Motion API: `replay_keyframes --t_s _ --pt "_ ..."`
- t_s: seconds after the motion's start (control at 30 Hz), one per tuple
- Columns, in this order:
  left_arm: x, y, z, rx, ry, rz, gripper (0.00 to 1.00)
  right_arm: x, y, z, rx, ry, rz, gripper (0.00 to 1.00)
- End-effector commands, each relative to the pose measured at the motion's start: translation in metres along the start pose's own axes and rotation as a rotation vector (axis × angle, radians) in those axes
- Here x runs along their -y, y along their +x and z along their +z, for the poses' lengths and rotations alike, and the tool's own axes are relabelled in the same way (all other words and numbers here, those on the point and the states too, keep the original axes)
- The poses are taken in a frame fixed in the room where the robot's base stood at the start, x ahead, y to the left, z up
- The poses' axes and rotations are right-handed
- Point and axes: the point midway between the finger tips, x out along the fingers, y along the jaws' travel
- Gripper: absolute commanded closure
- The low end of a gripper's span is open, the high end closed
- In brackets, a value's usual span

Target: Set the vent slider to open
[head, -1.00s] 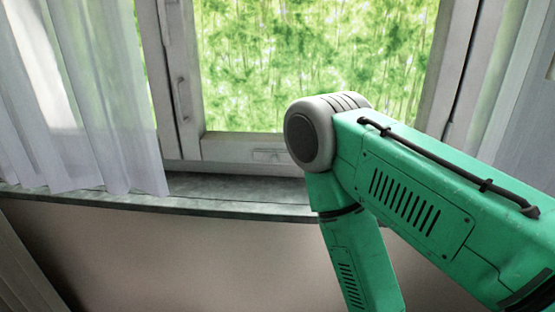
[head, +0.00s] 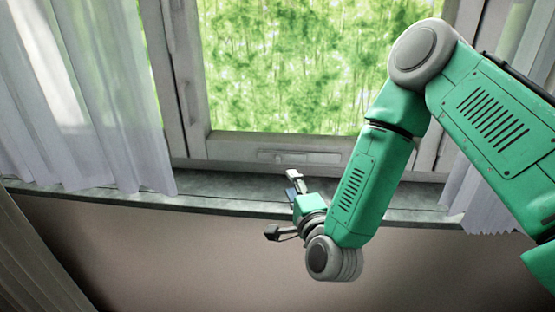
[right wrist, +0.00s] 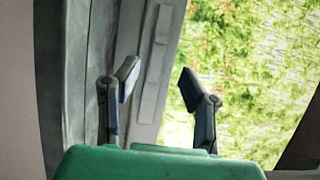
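The vent slider (head: 300,157) is a narrow grey strip on the lower rail of the window frame in the head view. It also shows in the right wrist view (right wrist: 155,60), running up the frame between and beyond my fingers. A small raised piece seems to sit toward its left end in the head view; its exact setting is too small to tell. My right gripper (head: 282,204) is open and empty, in front of the sill, below and apart from the slider. Its two spread fingers show in the right wrist view (right wrist: 158,82). My left gripper is out of view.
The window sill (head: 225,197) juts out below the frame. A sheer curtain (head: 90,110) hangs at the left, and another curtain (head: 480,195) hangs at the right behind my right arm. A window handle (head: 188,100) is on the left frame. The sill is bare near the gripper.

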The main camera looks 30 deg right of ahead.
Motion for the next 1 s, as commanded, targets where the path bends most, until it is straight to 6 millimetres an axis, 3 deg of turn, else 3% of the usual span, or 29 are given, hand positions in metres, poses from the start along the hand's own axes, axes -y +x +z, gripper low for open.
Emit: replay_keyframes --t_s 0.3,0.5,0.7,0.97,1.0 --pt "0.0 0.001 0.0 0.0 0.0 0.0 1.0 0.001 0.069 0.0 -0.001 -0.002 -0.004 0.64" --pt "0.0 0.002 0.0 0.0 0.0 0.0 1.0 0.0 0.1 0.0 0.001 -0.004 -0.001 0.64" --pt "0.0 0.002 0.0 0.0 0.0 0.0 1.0 0.0 0.113 0.001 0.002 -0.004 0.002 0.64" --pt "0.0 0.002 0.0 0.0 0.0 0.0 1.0 0.0 0.114 0.0 0.002 -0.003 0.002 0.64" --pt "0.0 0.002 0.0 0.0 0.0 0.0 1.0 0.0 0.114 0.0 0.002 -0.004 0.002 0.71"
